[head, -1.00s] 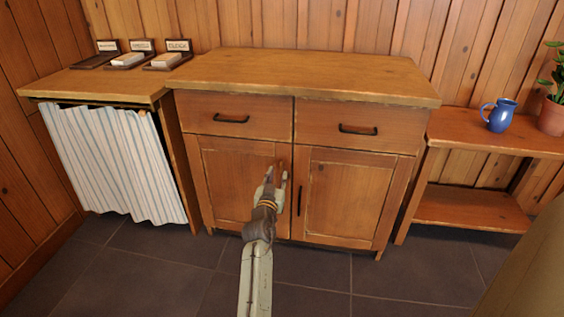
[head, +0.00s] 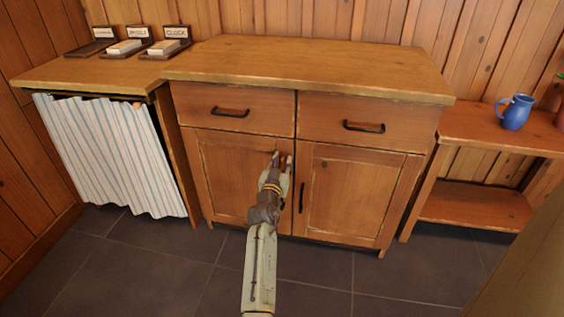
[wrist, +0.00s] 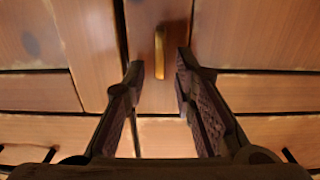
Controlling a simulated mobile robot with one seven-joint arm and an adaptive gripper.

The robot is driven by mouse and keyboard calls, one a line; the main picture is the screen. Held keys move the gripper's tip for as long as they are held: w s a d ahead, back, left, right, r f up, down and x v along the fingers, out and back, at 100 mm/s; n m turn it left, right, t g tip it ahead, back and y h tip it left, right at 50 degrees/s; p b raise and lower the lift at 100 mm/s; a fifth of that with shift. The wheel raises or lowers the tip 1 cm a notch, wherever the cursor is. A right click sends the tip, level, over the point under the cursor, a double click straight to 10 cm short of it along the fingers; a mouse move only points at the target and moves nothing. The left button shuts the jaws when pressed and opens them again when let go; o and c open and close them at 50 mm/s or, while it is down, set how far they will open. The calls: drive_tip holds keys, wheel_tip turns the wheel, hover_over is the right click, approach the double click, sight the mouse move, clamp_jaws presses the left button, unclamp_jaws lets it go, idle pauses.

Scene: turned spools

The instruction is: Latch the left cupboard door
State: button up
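The left cupboard door (head: 228,180) is a framed wooden door under the left drawer, and it looks closed in the head view. My gripper (head: 283,156) is in front of its upper right part, hiding some of that edge. A small brass-coloured upright latch piece (wrist: 159,52) stands on a wooden strip, framed by the gap just beyond the fingertips. I cannot tell whether the fingers touch the wood. The latch is hidden or too small to make out in the head view.
The right door (head: 345,195) has a dark upright handle (head: 301,198). Two drawers with dark handles sit above the doors. A striped curtain (head: 108,155) hangs at left; a shelf with a blue jug (head: 516,112) stands at right. The floor in front is clear.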

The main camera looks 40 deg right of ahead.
clamp_jaws()
idle(0.5)
drive_tip(key=n, duration=0.4)
drive_tip(key=shift+w+a+f+n, duration=0.1)
drive_tip(key=shift+w+a+n, duration=0.1)
drive_tip(key=shift+w+n, duration=0.1)
drive_tip(key=n, duration=0.3)
drive_tip(key=shift+w+a+f+n, duration=0.1)
drive_tip(key=shift+w+a+n, duration=0.05)
drive_tip(key=shift+n, duration=0.25)
drive_tip(key=n, duration=0.3)
drive_tip(key=f+n+p, duration=0.1)
drive_tip(key=n, duration=0.5)
drive_tip(key=shift+w+a+f+n, duration=0.2)
drive_tip(key=shift+w+n, duration=0.05)
drive_tip(key=shift+n, duration=0.05)
